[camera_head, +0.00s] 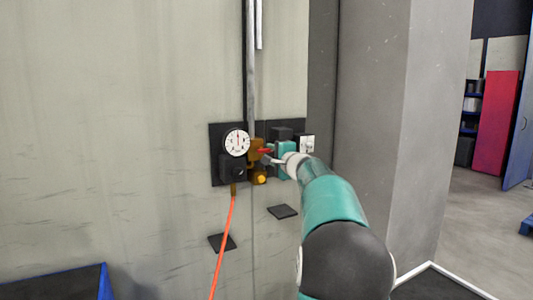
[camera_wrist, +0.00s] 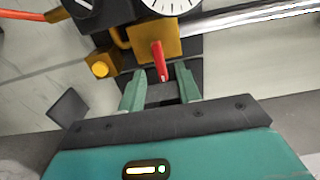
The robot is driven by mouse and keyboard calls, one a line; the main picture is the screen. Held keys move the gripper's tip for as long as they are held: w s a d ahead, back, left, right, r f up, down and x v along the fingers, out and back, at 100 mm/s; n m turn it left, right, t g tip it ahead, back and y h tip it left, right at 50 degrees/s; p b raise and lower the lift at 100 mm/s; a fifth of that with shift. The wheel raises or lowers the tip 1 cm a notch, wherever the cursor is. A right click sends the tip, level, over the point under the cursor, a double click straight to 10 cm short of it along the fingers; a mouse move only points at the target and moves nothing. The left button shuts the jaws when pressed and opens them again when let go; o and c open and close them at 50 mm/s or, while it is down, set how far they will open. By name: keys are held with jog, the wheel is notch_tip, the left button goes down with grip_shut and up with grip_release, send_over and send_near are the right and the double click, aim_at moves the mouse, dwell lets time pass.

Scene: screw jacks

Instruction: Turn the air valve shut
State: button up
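The air valve is a brass block (camera_head: 256,146) with a red lever handle (camera_head: 265,151), on a dark wall panel. In the wrist view, the brass block (camera_wrist: 150,42) is at top centre, and the red handle (camera_wrist: 159,58) points down toward my gripper. My gripper (camera_wrist: 160,73) is open, with its two teal fingers apart. The handle's tip lies between the fingertips in the picture; I see a gap on each side and no contact. In the head view, my gripper (camera_head: 271,157) is at the valve's right and partly hidden by my arm.
A round white gauge (camera_head: 237,142) sits left of the valve, above a dark block. An orange hose (camera_head: 224,235) hangs below it. A yellow knob (camera_head: 261,179) is under the valve. A metal pipe (camera_head: 250,70) runs up the wall. A white switch plate (camera_head: 307,143) is at right.

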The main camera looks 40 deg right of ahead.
aim_at(266, 151)
jog(key=shift+x, duration=1.75)
jog(key=shift+a, duration=0.1)
jog(key=shift+c, duration=0.2)
grip_shut()
